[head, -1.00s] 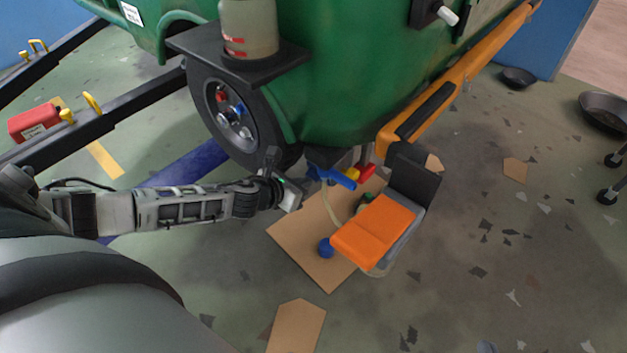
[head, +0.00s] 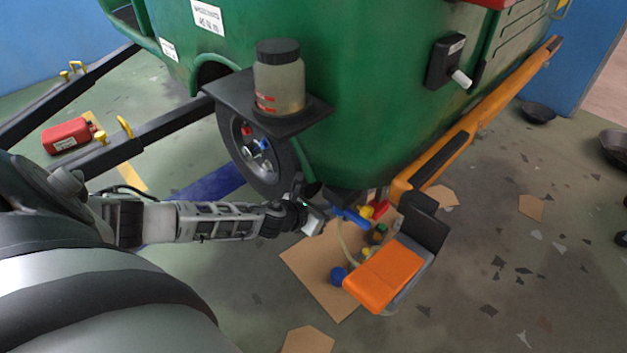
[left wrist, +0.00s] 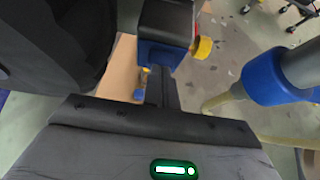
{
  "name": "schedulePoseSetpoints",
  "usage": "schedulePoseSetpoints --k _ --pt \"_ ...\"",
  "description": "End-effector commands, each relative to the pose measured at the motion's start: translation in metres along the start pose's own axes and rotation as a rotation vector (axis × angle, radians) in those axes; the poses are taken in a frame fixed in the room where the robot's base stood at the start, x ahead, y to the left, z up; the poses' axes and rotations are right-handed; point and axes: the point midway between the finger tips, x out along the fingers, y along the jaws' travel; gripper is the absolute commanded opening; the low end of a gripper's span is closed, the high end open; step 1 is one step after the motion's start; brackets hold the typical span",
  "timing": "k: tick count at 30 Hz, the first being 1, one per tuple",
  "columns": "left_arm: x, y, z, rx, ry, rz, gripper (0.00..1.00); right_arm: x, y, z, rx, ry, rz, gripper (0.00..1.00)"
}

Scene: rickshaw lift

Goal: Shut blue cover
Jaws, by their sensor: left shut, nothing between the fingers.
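Several blue parts show, and I cannot tell which one is the blue cover. A blue lever-like part (head: 350,217) sits under the green body beside the wheel. A small blue cap (head: 338,274) is on the cardboard. A small blue fitting (head: 264,145) is on the wheel hub. My left gripper (head: 316,223) is shut and empty, just left of the blue lever-like part. In the left wrist view its closed fingers (left wrist: 161,92) point toward a blue block (left wrist: 162,48) with a yellow knob. A blue collar (left wrist: 277,80) around a grey pipe is to their right.
The green rickshaw body (head: 370,90) and black wheel (head: 258,158) stand close behind my left arm. An orange-topped pedal (head: 384,277) is right of the gripper, over cardboard (head: 312,270). A jar (head: 278,82) stands on a black shelf. Floor at the lower right is mostly free.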

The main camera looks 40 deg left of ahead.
Motion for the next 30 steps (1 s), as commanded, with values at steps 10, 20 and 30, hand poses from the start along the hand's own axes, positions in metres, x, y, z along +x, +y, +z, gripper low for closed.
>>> schedulePoseSetpoints --k 10,20,30 --pt "-0.002 0.0 0.004 0.0 -0.002 0.0 0.0 -0.002 0.0 -0.003 -0.002 0.001 -0.001 0.0" --pt "-0.009 0.0 0.018 0.001 -0.007 0.0 0.0 -0.01 -0.002 -0.016 -0.002 0.0 -0.001 0.0" --pt "-0.015 -0.002 0.012 0.008 -0.005 -0.007 0.0 -0.004 0.003 -0.002 -0.031 -0.027 0.012 0.0"
